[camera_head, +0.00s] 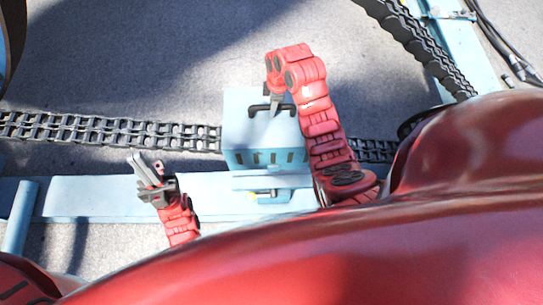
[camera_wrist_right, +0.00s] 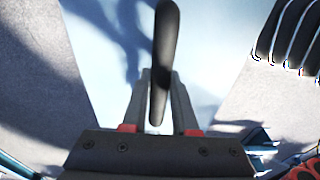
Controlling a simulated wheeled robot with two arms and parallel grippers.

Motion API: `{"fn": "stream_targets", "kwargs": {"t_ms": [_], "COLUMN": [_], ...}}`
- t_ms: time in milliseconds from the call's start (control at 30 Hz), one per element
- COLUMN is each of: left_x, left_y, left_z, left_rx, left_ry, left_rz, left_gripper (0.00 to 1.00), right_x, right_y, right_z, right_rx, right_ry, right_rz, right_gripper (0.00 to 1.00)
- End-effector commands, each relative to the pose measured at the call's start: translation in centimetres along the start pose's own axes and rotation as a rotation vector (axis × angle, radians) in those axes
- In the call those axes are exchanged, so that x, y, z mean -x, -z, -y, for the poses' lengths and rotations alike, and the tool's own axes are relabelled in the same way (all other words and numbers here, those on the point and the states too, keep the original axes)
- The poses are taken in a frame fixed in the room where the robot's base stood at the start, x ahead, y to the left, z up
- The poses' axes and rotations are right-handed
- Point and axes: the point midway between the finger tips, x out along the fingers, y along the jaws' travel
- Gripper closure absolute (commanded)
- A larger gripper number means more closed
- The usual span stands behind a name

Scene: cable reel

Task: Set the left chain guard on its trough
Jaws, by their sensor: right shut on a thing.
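The chain guard (camera_head: 242,137) is a light blue box with slots in its front face and a black handle (camera_head: 256,108) on top. My right gripper (camera_head: 276,108) comes down from above and is shut on this handle. The right wrist view shows the dark handle (camera_wrist_right: 166,50) between the fingers (camera_wrist_right: 158,92), above the pale blue guard top (camera_wrist_right: 110,25). The guard covers a stretch of the chain; I cannot tell whether it rests or hangs above, and the trough under it is hidden. My left gripper (camera_head: 147,168) is apart, left of the guard; its finger gap is unclear.
A dark chain (camera_head: 100,131) runs across the floor on both sides of the guard. A light blue beam (camera_head: 90,197) lies in front of it. Another chain (camera_head: 425,48) slants at the upper right beside a blue frame (camera_head: 462,45). The grey floor behind is clear.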

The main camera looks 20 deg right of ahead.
Motion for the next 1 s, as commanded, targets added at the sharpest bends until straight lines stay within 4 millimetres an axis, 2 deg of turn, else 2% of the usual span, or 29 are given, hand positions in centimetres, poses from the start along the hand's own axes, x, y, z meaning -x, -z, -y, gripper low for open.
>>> {"fn": "stream_targets", "kwargs": {"t_ms": [167,200,467,667,833,900,1000], "left_x": [1.3,2.1,4.8,5.7,6.8,5.7,5.0], "left_y": [-0.2,-0.3,-0.8,-0.9,-1.1,-1.0,-0.8], "left_z": [-0.1,-0.1,-0.2,-0.3,-0.3,-0.3,-0.2], "left_rx": [0.0,0.0,0.0,0.0,0.0,0.0,0.0], "left_ry": [0.0,0.0,0.0,0.0,0.0,0.0,0.0], "left_rz": [0.0,0.0,0.0,0.0,0.0,0.0,-0.001], "left_gripper": [1.0,1.0,1.0,1.0,1.0,1.0,1.0], "right_x": [-1.2,-2.1,-4.9,-6.0,-8.3,-8.7,-10.3], "right_y": [-0.1,-0.2,-0.5,-0.6,-0.9,-0.9,-1.2], "right_z": [-0.1,-0.1,-0.1,-0.1,0.0,0.0,0.1], "right_rx": [0.001,0.0,0.001,0.001,0.0,0.001,0.0], "right_ry": [-0.003,-0.003,-0.003,-0.003,-0.001,0.003,0.004], "right_rz": [-0.001,-0.001,-0.002,-0.002,-0.002,0.0,0.002], "right_gripper": [1.0,1.0,1.0,1.0,1.0,1.0,1.0]}}
